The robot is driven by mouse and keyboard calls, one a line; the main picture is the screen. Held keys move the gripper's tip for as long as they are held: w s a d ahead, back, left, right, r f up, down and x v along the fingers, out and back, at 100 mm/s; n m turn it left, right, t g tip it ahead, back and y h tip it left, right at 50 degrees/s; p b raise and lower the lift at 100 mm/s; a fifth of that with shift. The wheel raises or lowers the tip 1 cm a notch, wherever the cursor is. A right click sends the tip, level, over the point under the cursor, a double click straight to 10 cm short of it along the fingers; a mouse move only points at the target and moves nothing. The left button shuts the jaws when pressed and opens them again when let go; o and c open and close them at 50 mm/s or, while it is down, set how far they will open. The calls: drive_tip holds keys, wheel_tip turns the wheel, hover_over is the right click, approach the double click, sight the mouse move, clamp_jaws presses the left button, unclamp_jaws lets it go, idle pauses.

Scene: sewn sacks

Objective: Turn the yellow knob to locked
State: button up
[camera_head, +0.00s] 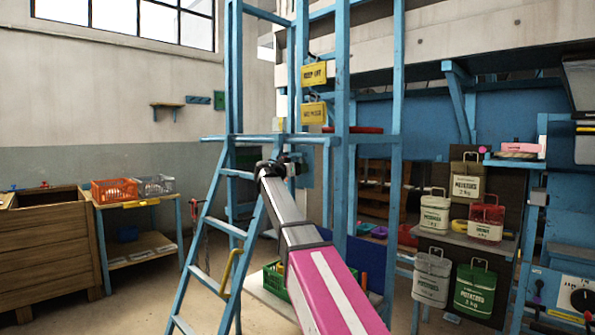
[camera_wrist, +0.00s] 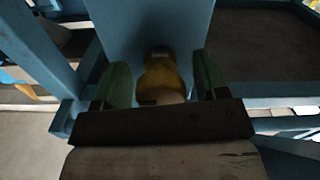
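The yellow knob (camera_wrist: 160,78) is in the middle of the wrist view, in front of a blue panel (camera_wrist: 150,25). It has a rounded body with a narrower top and a small dark mark near its lower edge. My gripper (camera_wrist: 162,70) has its two green fingers apart, one on each side of the knob. A narrow gap seems to show between the knob and each finger. In the head view my gripper (camera_head: 283,166) is at the far end of my arm, by the blue frame, and the knob is hidden there. No lock marking is readable.
Blue frame posts (camera_head: 342,110) and a leaning ladder (camera_head: 228,240) stand close around my arm. Yellow signs (camera_head: 314,74) hang above. A shelf with several labelled sacks (camera_head: 466,188) is at the right. Crates (camera_head: 115,190) are on a table at the left.

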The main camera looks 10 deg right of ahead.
drive_tip(key=c, duration=0.7)
drive_tip(key=shift+c, duration=0.2)
drive_tip(key=shift+n, duration=0.4)
drive_tip(key=n, duration=1.3)
drive_tip(key=shift+s+r, duration=0.1)
drive_tip(key=n, duration=0.4)
